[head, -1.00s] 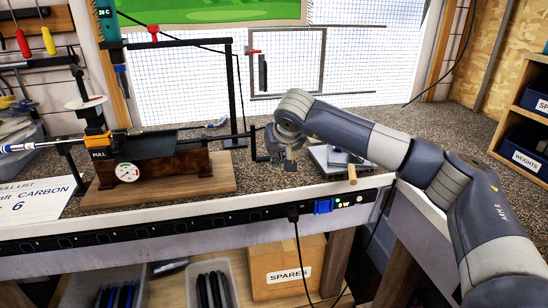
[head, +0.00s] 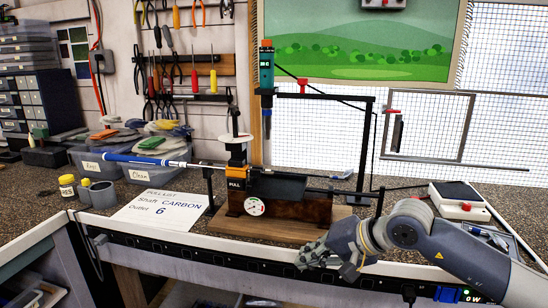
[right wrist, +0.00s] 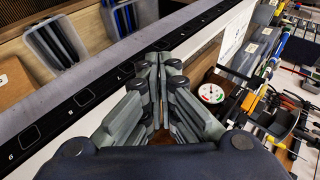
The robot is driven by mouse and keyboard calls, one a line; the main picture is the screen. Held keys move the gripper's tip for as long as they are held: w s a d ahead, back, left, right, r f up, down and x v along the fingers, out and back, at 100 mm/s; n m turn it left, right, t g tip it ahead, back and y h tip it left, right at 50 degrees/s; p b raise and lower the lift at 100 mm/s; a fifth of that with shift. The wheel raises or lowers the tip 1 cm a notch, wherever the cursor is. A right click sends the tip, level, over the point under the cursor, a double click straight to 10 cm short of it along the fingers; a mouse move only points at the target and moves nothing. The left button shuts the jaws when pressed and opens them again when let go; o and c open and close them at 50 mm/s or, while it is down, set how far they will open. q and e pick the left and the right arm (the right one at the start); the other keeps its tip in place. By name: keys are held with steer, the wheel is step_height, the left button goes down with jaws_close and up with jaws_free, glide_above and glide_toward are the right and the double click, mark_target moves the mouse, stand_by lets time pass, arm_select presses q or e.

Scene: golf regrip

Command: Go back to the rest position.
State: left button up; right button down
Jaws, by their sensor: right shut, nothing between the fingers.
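My right gripper (head: 312,258) is shut and empty in the head view. It hangs at the front edge of the bench, in front of the wooden base (head: 290,232) of the shaft puller. The right wrist view looks down along its closed fingers (right wrist: 158,66), with the dark outlet strip (right wrist: 85,97) below and to the left. My left gripper is in neither view.
The puller's round gauge (head: 254,207) and a blue-gripped shaft (head: 135,159) stand behind. A white box with a red button (head: 458,200) is at the right. Bins (right wrist: 55,45) sit below the bench.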

steer(key=s+a+r+m+t+y, duration=0.1)
steer(key=s+a+r+m+y, duration=0.9)
steer(key=a, duration=0.3)
steer(key=w+d+m+t+h, duration=0.35)
steer(key=d+m+t, duration=0.3)
steer(key=m, duration=0.85)
steer(key=w+d+m+t+h, duration=0.2)
steer(key=d+m+t+h, duration=0.5)
steer(key=m, duration=0.7)
steer(key=s+d+f+m+g+h, duration=0.1)
steer(key=d+f+m+g+h, duration=0.1)
steer(key=d+f+m+h, duration=0.45)
steer(key=s+d+f+m+g+h, duration=0.1)
steer(key=d+f+m+g, duration=0.15)
steer(key=f+m, duration=0.7)
steer(key=s+d+f+m+g, duration=0.3)
steer(key=s+f+m+g, duration=0.85)
steer(key=s+f, duration=1.2)
steer(key=s+f+g+p, duration=0.1)
steer(key=s+f, duration=0.1)
steer(key=f, duration=1)
steer(key=s+f+g, duration=0.1)
steer(key=s+f, duration=0.1)
steer(key=f, duration=1)
steer(key=s+d+f+n+g+p, duration=0.1)
steer(key=s+d+f, duration=0.2)
steer(key=s+f, duration=1.1)
steer(key=s, duration=0.3)
steer(key=shift+f, duration=0.2)
